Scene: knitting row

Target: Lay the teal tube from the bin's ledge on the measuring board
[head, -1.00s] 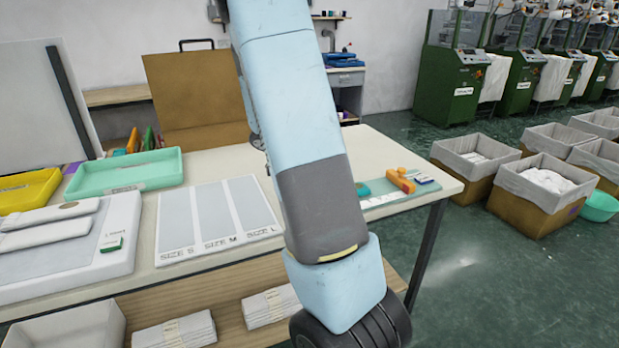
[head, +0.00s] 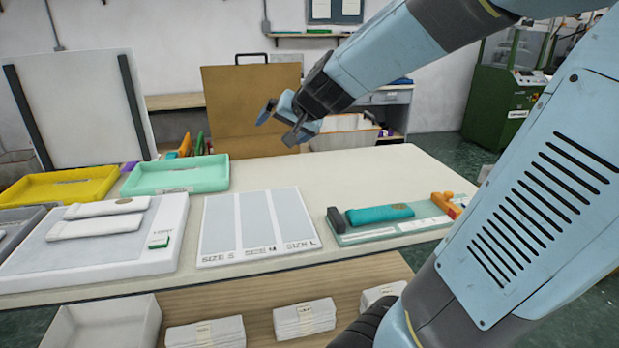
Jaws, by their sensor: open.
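The teal tube (head: 380,214) lies flat on a glassy green board (head: 352,238) with pale strips, at the right part of the table. A dark block (head: 336,219) stands at its left end and orange pieces (head: 447,204) stand past its right end. My gripper (head: 280,126) is open and empty, in the air above the back of the table, up and left of the tube. I see no bin ledge I can name surely.
A green tray (head: 176,190), a yellow tray (head: 60,200) and a white slab (head: 170,222) with two pale folded pieces fill the table's left. A brown panel (head: 252,150) stands behind. The table top (head: 370,172) behind the boards is bare. Folded stacks lie on the lower shelf.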

